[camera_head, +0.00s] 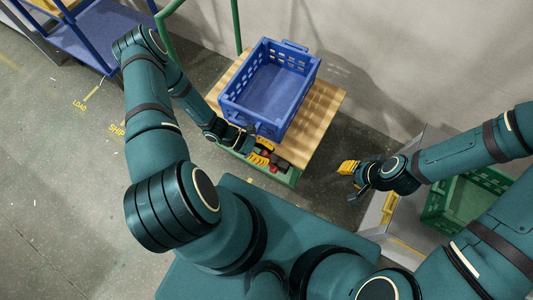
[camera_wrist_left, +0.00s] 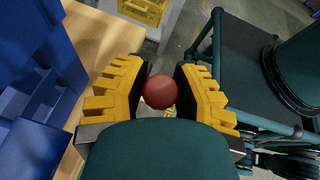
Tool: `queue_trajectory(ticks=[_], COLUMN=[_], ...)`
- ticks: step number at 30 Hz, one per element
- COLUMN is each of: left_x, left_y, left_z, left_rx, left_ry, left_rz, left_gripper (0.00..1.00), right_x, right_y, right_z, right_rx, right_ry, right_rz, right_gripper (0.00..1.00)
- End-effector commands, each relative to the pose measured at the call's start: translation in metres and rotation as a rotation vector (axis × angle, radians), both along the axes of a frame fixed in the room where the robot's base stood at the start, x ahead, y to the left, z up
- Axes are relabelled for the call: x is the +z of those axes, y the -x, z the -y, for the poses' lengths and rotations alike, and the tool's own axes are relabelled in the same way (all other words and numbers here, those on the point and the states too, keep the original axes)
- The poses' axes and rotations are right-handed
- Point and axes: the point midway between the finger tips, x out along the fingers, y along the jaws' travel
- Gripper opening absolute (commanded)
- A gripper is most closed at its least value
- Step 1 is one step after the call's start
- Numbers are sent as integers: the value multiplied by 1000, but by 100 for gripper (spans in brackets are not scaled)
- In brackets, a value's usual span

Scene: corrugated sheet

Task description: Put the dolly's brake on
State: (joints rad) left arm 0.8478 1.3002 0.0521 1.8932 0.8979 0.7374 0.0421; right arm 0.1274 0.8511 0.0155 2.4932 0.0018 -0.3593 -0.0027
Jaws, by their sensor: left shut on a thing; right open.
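The dolly has a wooden deck (camera_head: 319,112), a green frame and a green upright handle (camera_head: 238,25). The deck's edge also shows in the left wrist view (camera_wrist_left: 96,44). My left gripper (camera_head: 260,157) is low at the deck's near edge. In the left wrist view its yellow fingers (camera_wrist_left: 160,92) are shut on a round red knob (camera_wrist_left: 160,91), one pad on each side. The knob's stem is hidden. Other red parts (camera_head: 273,169) show near the gripper. My right gripper (camera_head: 347,168) is open and empty, right of the dolly.
A blue crate (camera_head: 268,92) stands on the deck, close beside my left gripper. A green crate (camera_head: 465,200) sits in a grey structure at the right. A blue-framed shelf (camera_head: 88,42) is at the upper left. A pale wall runs behind the dolly. Floor left of the dolly is clear.

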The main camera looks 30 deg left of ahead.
Motion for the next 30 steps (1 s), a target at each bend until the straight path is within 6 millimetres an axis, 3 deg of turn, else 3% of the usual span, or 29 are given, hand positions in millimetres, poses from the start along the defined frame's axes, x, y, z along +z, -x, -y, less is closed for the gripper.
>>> queue_trajectory(ticks=[7, 8, 10, 22, 26, 30], left_x=[-2, -2, -2, 1, 4, 3], left_y=[0, 0, 0, 0, 2, 5], left_z=[-1, -1, -1, -5, -20, -48], left_rx=[1, 1, 1, 1, 3, 3], left_ry=[-5, -5, -5, -4, -8, -8], left_rz=[0, 0, 0, 0, 1, 2], left_gripper=[0, 36, 61, 61, 61, 61], right_x=[0, 0, 0, 0, 0, 0], right_y=[0, 0, 0, 0, 0, 0], right_z=[0, 0, 0, 0, 0, 0], right_rx=[0, 0, 0, 0, 0, 0], right_ry=[0, 0, 0, 0, 0, 0], right_rz=[0, 0, 0, 0, 0, 0], right_gripper=[34, 34, 34, 34, 34, 34])
